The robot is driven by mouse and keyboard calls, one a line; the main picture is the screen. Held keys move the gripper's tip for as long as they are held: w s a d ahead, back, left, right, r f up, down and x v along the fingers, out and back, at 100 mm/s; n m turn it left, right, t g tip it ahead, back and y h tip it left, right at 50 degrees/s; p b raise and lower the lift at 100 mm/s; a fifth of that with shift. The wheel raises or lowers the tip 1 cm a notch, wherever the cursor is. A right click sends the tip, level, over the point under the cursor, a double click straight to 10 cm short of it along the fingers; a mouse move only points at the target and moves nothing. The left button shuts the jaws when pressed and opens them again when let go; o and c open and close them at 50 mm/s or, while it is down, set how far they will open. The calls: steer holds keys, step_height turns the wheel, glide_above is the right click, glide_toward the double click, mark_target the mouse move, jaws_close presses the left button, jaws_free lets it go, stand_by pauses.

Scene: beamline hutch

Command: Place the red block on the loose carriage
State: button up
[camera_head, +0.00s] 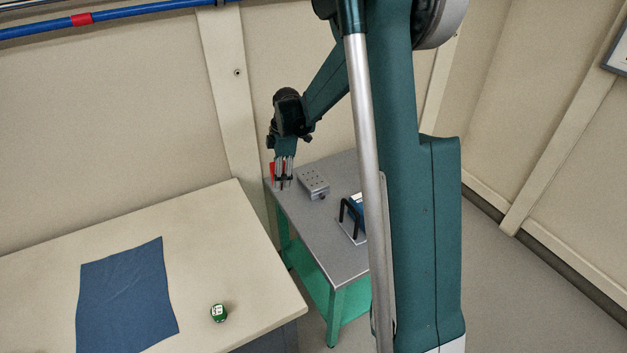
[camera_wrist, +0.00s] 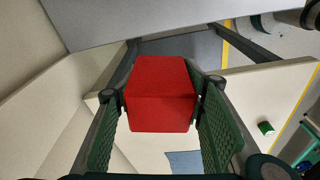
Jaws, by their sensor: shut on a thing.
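My gripper (camera_head: 284,182) is shut on the red block (camera_wrist: 160,95), which sits between the two green ribbed pads in the wrist view. In the head view the red block (camera_head: 273,170) shows partly behind the fingers. The gripper points down over the far left end of the grey-topped bench; I cannot tell its exact height above it. A grey metal plate with several holes (camera_head: 313,183), perhaps the loose carriage, lies on the bench just right of my gripper and apart from it.
The grey-topped bench (camera_head: 328,222) has green legs. A blue item with a black handle (camera_head: 352,213) stands nearer on it. A cream table (camera_head: 215,255) at left holds a blue cloth (camera_head: 125,295) and a small green item (camera_head: 219,313). My arm hides the bench's right part.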

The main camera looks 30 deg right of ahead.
steer(key=w+d+m, duration=0.1)
steer(key=w+d, duration=0.3)
steer(key=d, duration=0.5)
steer(key=w+d+f+m, duration=0.1)
steer(key=w+d, duration=0.3)
steer(key=d, duration=0.5)
steer(key=shift+w+d+f+p, duration=0.3)
steer(key=shift+w+d, duration=0.05)
steer(key=shift+f, duration=0.1)
glide_above(312, 179)
steer(key=shift+s+d+f+b, duration=0.15)
steer(key=shift+f+b, duration=0.05)
steer(key=shift+f, duration=1.3)
steer(key=shift+s+d+f+b, duration=0.1)
steer(key=shift+f+b, duration=0.05)
steer(key=shift+f, duration=1.35)
steer(key=shift+f, duration=1.9)
steer(key=shift+f+b, duration=0.15)
steer(key=shift+b, duration=0.25)
steer(key=o, duration=1)
steer(key=shift+o, duration=0.2)
